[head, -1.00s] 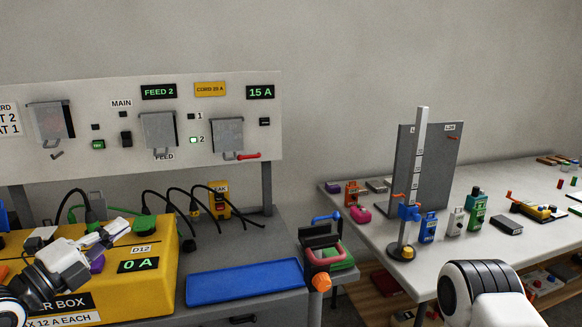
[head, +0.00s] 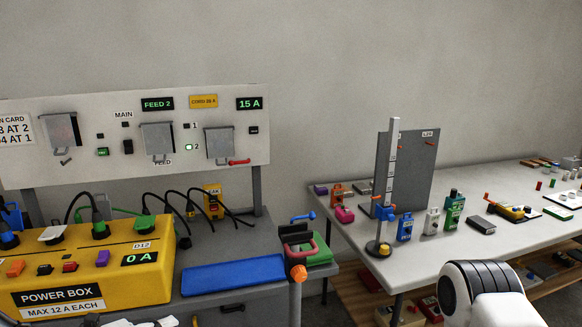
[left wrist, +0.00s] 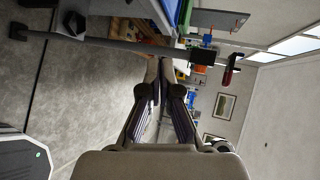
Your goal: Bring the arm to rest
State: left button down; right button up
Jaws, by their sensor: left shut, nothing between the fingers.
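My left gripper (left wrist: 160,66) shows in the left wrist view with its fingers together and nothing between them. In the head view only a white bit of my left arm shows at the bottom edge. A white and black link of my right arm is at the lower right of the head view, and its gripper is out of view. The yellow power box (head: 160,262) stands at the left, its display reading 0 A, with plugs on its top.
A panel (head: 85,140) with switches and displays stands behind the power box. A blue tray (head: 233,275) lies on the grey bench. A white table (head: 440,255) on the right holds a post (head: 388,180) and several small devices. Floor shows between bench and table.

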pick_arm(q)
jog(key=s+d+f+n+g+y+p, duration=0.2)
jog(key=s+f+n+g, duration=0.2)
jog(key=s+f, duration=0.5)
jog(key=s+d+f+n+g+y+p, duration=0.25)
jog(key=s+f+n+g, duration=0.2)
jog(key=s+f, duration=0.45)
jog(key=s+a+f+n+g+y, duration=0.1)
jog(key=s+a+n+y, duration=0.1)
jog(key=s+n, duration=0.3)
jog(key=s+a+f+n+g+y, duration=0.1)
jog(key=s+n, duration=0.5)
jog(key=n, duration=0.6)
jog(key=shift+s+a+f+n+g+y+p, duration=0.15)
jog(key=shift+a+f+n+g+y+p, duration=0.25)
jog(key=shift+a, duration=0.2)
